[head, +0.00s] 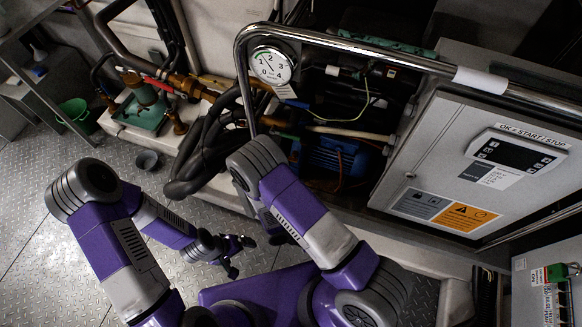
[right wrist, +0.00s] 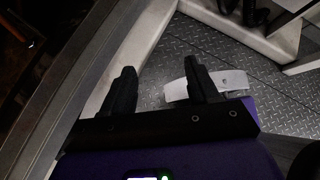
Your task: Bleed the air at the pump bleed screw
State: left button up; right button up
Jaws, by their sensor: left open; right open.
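A blue motor-like unit (head: 335,155) sits low inside the open frame, partly behind the chrome rail and cables. I cannot make out a bleed screw on it. My left gripper (head: 240,256) is open and empty above the metal floor, apart from both. My right gripper is hidden behind its own arm in the head view. In the right wrist view my right gripper (right wrist: 160,85) is open, with nothing between its fingers; a pale strip (right wrist: 215,84) lies beyond it.
A round gauge (head: 270,66) hangs by the chrome rail (head: 350,42). Thick black hoses (head: 207,140) run below it. A grey control cabinet (head: 455,150) with a display fills the right. A green bucket (head: 76,115) and a dark cup (head: 147,160) stand on the floor.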

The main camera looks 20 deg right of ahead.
jog(key=w+a+r+n+t+h, duration=0.25)
jog(key=w+r+n+t, duration=0.3)
jog(key=w+t, duration=0.35)
jog(key=n+t+y+b, duration=0.2)
jog(key=n+t, duration=0.3)
jog(key=t, duration=0.3)
send_near(292, 161)
jog(key=w, duration=0.1)
jog(key=b+x, duration=0.1)
jog(key=x, duration=0.6)
jog(key=shift+d, duration=0.35)
jog(key=shift+c, duration=0.2)
jog(key=c, duration=1)
